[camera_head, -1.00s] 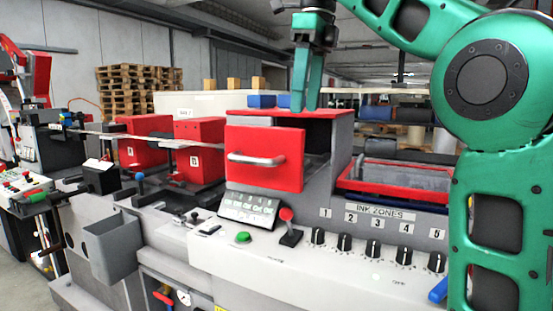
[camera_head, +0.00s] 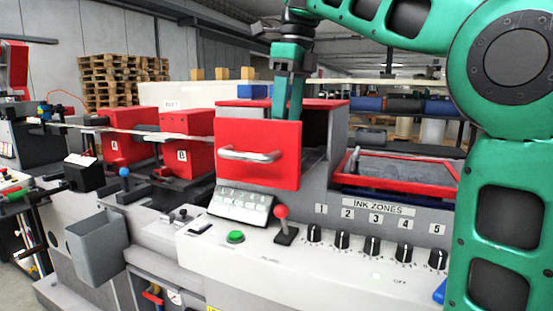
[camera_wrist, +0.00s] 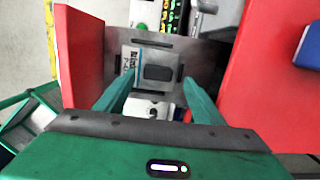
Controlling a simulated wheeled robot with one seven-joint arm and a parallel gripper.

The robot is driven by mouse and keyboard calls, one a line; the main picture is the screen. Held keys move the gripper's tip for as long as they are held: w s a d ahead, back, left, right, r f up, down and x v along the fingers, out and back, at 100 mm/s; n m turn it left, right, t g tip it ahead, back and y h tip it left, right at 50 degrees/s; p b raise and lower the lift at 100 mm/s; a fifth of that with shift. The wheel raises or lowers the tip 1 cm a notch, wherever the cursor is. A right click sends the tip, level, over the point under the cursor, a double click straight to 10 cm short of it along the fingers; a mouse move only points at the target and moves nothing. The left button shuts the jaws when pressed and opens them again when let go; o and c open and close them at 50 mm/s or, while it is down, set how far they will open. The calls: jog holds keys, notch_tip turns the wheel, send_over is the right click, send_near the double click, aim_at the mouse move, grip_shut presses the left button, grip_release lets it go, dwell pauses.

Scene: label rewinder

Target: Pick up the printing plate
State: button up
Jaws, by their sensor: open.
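In the wrist view, a flat grey metal plate with dark slots, which looks like the printing plate (camera_wrist: 185,55), lies below my gripper (camera_wrist: 159,80). It carries a light block with lettering and a dark square. My gripper's two green fingers are apart, one toward each side of the plate, with nothing visibly held. I cannot tell whether they touch it. In the head view my gripper (camera_head: 288,115) points down behind the open red door (camera_head: 257,160) of the press housing. The plate is hidden there.
Red panels stand close on the left (camera_wrist: 80,55) and right (camera_wrist: 265,80) in the wrist view. In the head view, the ink zone panel (camera_head: 390,217) with knobs and a red-knobbed lever (camera_head: 283,215) stands in front. A red-rimmed tray (camera_head: 400,172) is at right.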

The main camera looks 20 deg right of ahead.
jog(key=shift+w+a+f, duration=0.1)
jog(key=shift+a+f, duration=0.05)
jog(key=shift+f, duration=0.8)
jog(key=shift+a+f, duration=0.15)
jog(key=shift+f, duration=0.75)
jog(key=c, duration=1.4)
jog(key=shift+o, duration=0.2)
jog(key=shift+r, duration=0.2)
